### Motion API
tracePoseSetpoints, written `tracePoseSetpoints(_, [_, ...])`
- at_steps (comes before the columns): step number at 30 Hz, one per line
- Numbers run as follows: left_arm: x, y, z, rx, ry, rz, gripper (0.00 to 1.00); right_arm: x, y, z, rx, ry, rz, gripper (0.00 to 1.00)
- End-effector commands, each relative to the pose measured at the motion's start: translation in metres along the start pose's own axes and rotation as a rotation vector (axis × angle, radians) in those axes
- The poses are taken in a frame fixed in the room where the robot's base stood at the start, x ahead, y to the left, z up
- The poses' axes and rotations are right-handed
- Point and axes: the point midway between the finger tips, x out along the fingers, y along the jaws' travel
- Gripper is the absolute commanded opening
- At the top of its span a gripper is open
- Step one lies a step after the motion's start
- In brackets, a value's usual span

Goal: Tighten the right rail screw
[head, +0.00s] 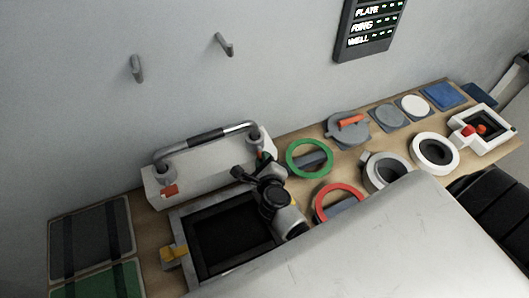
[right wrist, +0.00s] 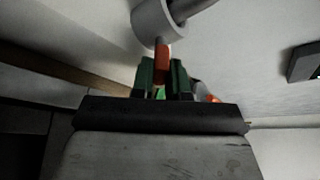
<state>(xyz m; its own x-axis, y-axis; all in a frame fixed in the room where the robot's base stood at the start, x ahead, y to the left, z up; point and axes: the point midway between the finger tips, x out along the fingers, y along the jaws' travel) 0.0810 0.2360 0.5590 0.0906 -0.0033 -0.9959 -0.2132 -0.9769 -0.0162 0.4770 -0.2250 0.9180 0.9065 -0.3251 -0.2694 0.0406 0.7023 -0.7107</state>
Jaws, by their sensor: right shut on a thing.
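The rail (head: 205,137) is a grey bar with a dark grip, standing on two round posts on a white block (head: 205,178) against the wall. A red screw tab (head: 169,191) shows below its left post. My right gripper (head: 263,158) is at the right post (head: 259,139). In the right wrist view, the green fingers of my right gripper (right wrist: 163,78) are shut on the red right rail screw (right wrist: 162,50), just below the grey round post (right wrist: 158,20). In the head view my wrist hides most of this screw. My left gripper is not in view.
A dark square well (head: 185,228) with a grey frame lies before the block. Green (head: 288,159) and red (head: 318,205) rings, grey and white round parts and a white box (head: 497,146) fill the bench to the right. A sign (head: 373,12) and two hooks are on the wall.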

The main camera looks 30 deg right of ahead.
Motion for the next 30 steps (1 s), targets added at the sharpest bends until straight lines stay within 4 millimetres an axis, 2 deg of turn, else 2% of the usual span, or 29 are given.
tracePoseSetpoints(1, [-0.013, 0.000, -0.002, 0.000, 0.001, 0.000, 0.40, -0.002, -0.004, 0.004, 0.040, 0.003, 0.019, 0.00])
tracePoseSetpoints(15, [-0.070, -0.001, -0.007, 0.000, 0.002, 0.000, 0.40, -0.002, -0.007, 0.002, 0.451, 0.003, 0.190, 0.00])
tracePoseSetpoints(24, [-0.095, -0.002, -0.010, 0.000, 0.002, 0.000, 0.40, 0.000, -0.007, 0.000, 0.713, 0.002, 0.298, 0.00])
tracePoseSetpoints(30, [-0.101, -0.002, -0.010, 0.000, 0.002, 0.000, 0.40, 0.001, -0.006, -0.003, 0.887, 0.001, 0.371, 0.00])
